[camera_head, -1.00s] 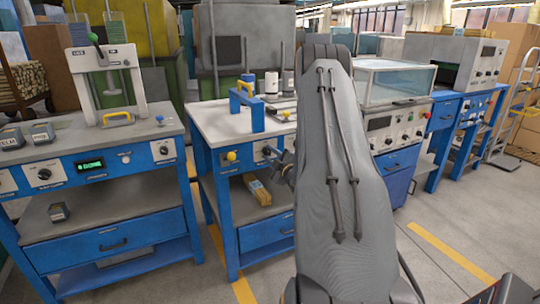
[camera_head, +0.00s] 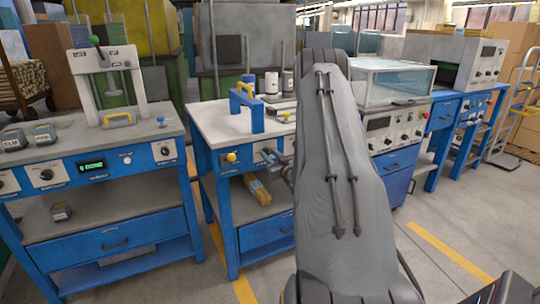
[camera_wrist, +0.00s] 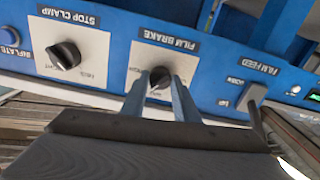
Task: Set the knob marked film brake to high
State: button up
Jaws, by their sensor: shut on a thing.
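The film brake knob (camera_wrist: 160,79) is a small dark knob on a white plate below its upside-down "FILM BRAKE" label (camera_wrist: 165,40) in the wrist view. My gripper (camera_wrist: 159,82) is shut on it, with one blue-grey finger on each side. The fingers hide part of the plate, and the small setting marks are too blurred to read. I cannot tell where the knob points. In the head view my gripper (camera_head: 272,157) is at the front panel of the middle blue bench (camera_head: 228,165), and the knob is hidden there.
In the wrist view the stop clamp knob (camera_wrist: 65,55) is to the left and the grey film feed lever (camera_wrist: 252,97) is close on the right. A blue frame (camera_head: 245,105) stands on the bench top.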

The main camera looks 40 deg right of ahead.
jog(key=m+p, duration=0.1)
jog(key=m, duration=0.4)
jog(key=shift+f+m, duration=0.1)
jog(key=shift+m, duration=0.2)
jog(key=m+p, duration=0.1)
jog(key=m, duration=0.4)
jog(key=shift+m, duration=0.3)
jog(key=o, duration=1.1)
jog(key=shift+c, duration=0.2)
jog(key=v, duration=0.7)
jog(key=shift+s, duration=0.4)
jog(key=shift+a, duration=0.1)
